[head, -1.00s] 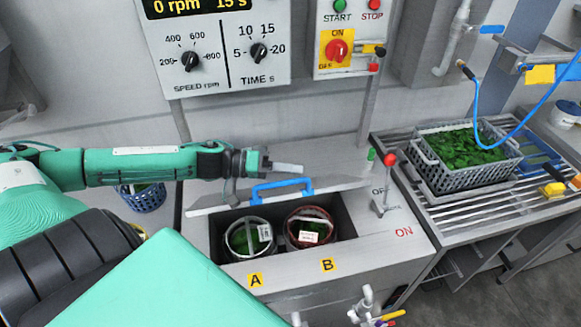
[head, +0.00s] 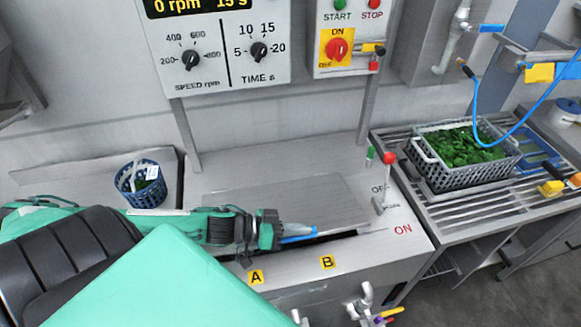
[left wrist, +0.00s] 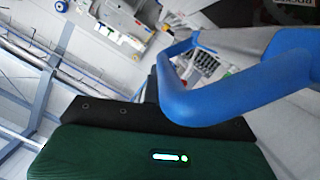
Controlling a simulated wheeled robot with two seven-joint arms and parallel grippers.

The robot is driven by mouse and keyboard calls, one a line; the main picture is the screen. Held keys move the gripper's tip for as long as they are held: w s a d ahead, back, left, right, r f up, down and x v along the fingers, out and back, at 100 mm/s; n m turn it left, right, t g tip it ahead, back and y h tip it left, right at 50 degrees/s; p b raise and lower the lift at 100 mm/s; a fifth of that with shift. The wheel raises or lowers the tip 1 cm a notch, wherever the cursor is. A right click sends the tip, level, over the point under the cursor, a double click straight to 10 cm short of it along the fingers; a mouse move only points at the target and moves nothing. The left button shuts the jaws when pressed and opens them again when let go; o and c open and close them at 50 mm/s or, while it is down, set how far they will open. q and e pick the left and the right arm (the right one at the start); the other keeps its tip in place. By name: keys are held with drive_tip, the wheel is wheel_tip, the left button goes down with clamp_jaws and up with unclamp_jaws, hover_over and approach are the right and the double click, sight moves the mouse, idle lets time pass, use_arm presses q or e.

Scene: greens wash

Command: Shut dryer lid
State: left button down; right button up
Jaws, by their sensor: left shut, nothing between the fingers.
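The grey dryer lid (head: 300,200) is lowered nearly flat over the dryer opening. A thin dark gap shows along its front edge on the right. Its blue handle (head: 300,239) is at the front edge, partly hidden by my left gripper (head: 304,229). The handle also looms large in the left wrist view (left wrist: 235,90), close in front of the gripper. My left gripper is shut with nothing held, at the handle; I cannot tell whether it touches. The baskets inside the dryer are hidden. My right gripper is not in view.
A red-knobbed lever (head: 388,180) stands right of the lid, beside the OFF and ON marks. A blue basket (head: 141,185) sits on the left counter. A grey crate of greens (head: 465,172) stands on the slatted rack at right. The control panel (head: 225,55) is behind.

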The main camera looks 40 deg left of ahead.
use_arm(q)
drive_tip(key=f, duration=0.2)
drive_tip(key=s+d+f+b, duration=0.1)
drive_tip(key=f, duration=0.3)
drive_tip(key=shift+s+d+f, duration=0.15)
drive_tip(key=shift+d+f, duration=0.15)
drive_tip(key=shift+s+f, duration=0.1)
drive_tip(key=shift+f, duration=0.1)
drive_tip(key=shift+s+f, duration=0.15)
drive_tip(key=shift+f, duration=0.05)
drive_tip(key=shift+r+p, duration=0.3)
drive_tip(key=shift+r, duration=0.25)
drive_tip(key=r+p, duration=0.2)
drive_tip(key=w+r+p, duration=0.1)
drive_tip(key=shift+a+r, duration=0.25)
drive_tip(key=shift+s+a+r, duration=0.15)
drive_tip(key=shift+a+r, duration=0.05)
drive_tip(key=b+v, duration=0.1)
drive_tip(key=v, duration=0.6)
drive_tip(key=shift+s+d, duration=0.1)
drive_tip(key=shift+s, duration=0.1)
drive_tip(key=shift+v, duration=1.2)
